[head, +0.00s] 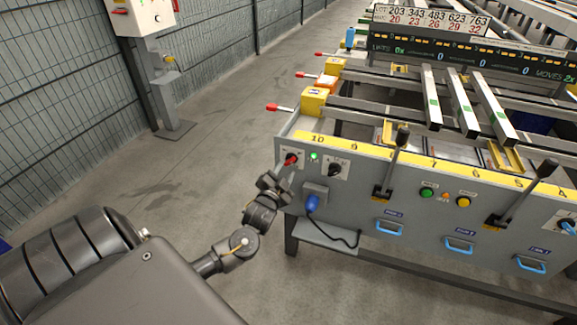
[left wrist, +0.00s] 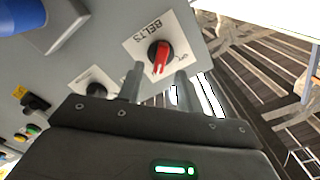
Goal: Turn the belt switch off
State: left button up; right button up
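The belt switch is a red rotary knob (head: 291,159) on a white plate at the left end of the table's grey front panel. In the left wrist view the red knob (left wrist: 161,56) sits on a plate lettered BELTS, its handle pointing roughly down the picture. My left gripper (head: 280,180) is just below and in front of the switch in the head view. In the left wrist view its two fingers (left wrist: 159,78) are apart with nothing between them, and the knob shows just beyond the tips, apart from them as far as I can see. My right gripper is not in view.
Right of the switch are a lit green lamp (head: 314,156) and a black knob (head: 335,170). A blue plug (head: 312,203) with a black cable is below. Black levers (head: 394,155) stick out farther right.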

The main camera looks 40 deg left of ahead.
aim_at(289, 163)
pick_arm(q)
jog(key=shift+x, duration=1.9)
jog(key=shift+c, duration=0.3)
grip_shut()
